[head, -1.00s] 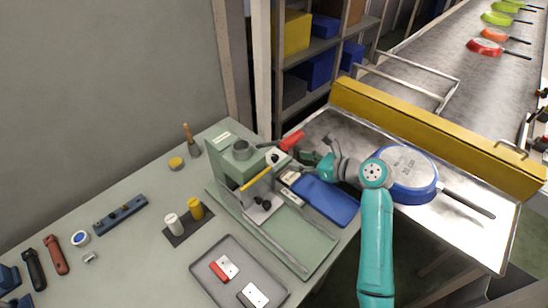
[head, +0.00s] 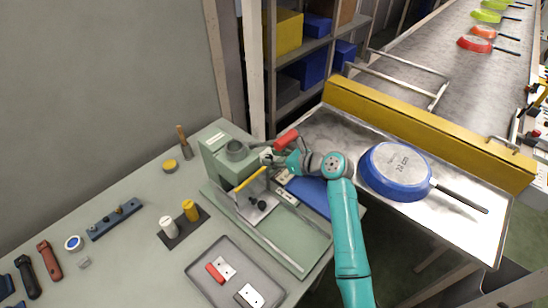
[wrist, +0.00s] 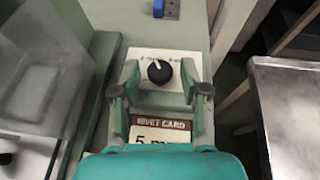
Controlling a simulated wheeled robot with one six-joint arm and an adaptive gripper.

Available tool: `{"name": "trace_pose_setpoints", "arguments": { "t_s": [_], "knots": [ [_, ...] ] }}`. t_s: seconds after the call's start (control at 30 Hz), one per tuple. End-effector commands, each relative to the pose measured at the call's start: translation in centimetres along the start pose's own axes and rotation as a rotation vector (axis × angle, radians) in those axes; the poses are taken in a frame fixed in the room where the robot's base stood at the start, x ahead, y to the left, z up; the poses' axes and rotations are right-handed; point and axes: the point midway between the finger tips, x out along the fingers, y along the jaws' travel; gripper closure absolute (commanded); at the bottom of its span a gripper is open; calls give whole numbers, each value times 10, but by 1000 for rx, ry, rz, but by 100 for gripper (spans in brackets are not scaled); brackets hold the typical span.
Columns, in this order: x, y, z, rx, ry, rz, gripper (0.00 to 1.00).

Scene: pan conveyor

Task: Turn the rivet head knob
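The rivet head knob (wrist: 159,71) is a round black dial with a white pointer line, set on a white marked plate on the green press. In the wrist view the pointer leans up and slightly left. In the head view the press (head: 215,150) stands at the bench's far right, and my gripper largely covers its knob side. My gripper (wrist: 160,88) is open and empty, with one finger on each side of the knob in the wrist view. I cannot tell whether the fingertips reach around it. A rivet card (wrist: 163,128) shows below, partly covered by my wrist.
A red handle (head: 286,139) and a yellow bar (head: 250,180) stick out near my gripper. A blue pan (head: 395,168) lies upside down on the metal table. A grey tray (head: 262,268) holds red-and-white and dark-and-white pieces. White and yellow cylinders stand on the bench.

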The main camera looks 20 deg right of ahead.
Motion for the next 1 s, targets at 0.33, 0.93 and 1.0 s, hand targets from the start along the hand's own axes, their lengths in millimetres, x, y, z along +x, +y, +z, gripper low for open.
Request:
{"name": "trace_pose_setpoints", "arguments": {
  "t_s": [0.33, 0.93, 1.0],
  "knots": [
    [0, 0, 0, -1, 0, 3, 100],
    [0, -9, 2, -128, 0, 311, 100],
    [1, -10, 2, -153, 0, 373, 100]
  ]
}}
